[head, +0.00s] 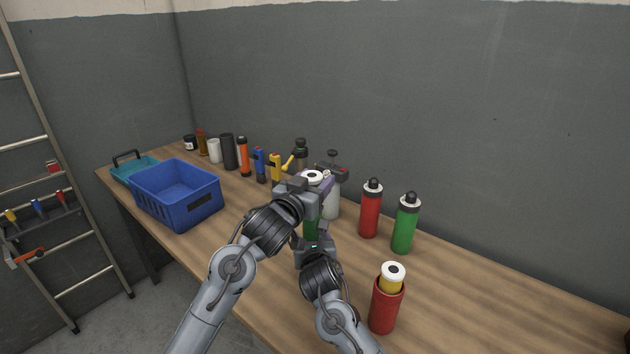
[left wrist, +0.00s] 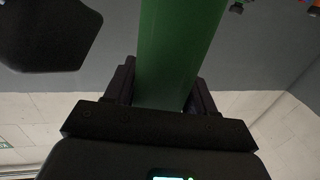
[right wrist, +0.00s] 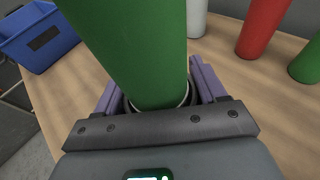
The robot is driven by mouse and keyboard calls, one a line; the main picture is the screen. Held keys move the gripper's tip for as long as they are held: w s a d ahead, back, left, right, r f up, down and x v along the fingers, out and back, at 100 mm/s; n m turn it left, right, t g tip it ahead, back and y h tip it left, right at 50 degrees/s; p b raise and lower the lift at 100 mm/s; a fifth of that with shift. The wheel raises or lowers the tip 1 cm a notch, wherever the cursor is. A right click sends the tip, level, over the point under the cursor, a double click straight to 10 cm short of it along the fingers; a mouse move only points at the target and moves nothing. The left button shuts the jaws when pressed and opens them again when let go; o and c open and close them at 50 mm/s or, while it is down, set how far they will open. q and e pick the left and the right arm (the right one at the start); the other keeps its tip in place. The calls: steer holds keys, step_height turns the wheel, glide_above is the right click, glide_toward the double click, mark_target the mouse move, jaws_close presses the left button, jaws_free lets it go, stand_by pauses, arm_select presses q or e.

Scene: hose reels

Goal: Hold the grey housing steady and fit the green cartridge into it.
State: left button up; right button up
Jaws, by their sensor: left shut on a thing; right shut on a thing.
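The green cartridge (head: 311,229) stands close to upright above the middle of the table, with a white holed cap (head: 315,177) on top. My left gripper (head: 309,187) is shut on its upper part; in the left wrist view the green cylinder (left wrist: 178,45) runs between dark fingers. My right gripper (head: 314,243) is lower, shut on the grey housing, which the gripper mostly hides. In the right wrist view, the cartridge's lower end (right wrist: 140,55) meets a dark rim with a pale ring (right wrist: 188,101) between purple fingers. I cannot tell how deep it sits.
A light grey bottle (head: 333,204) stands just behind my grippers. Red (head: 370,212) and green (head: 404,228) bottles stand to the right. A red housing (head: 384,312) holding a yellow cartridge is front right. A blue crate (head: 178,205) is left. Several bottles and tools line the back.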

arm_select(q)
steer(key=shift+f, duration=1.05)
steer(key=o, duration=1.5)
steer(key=shift+f, duration=0.1)
steer(key=shift+f, duration=0.1)
steer(key=v, duration=1.2)
steer(key=shift+r, duration=0.3)
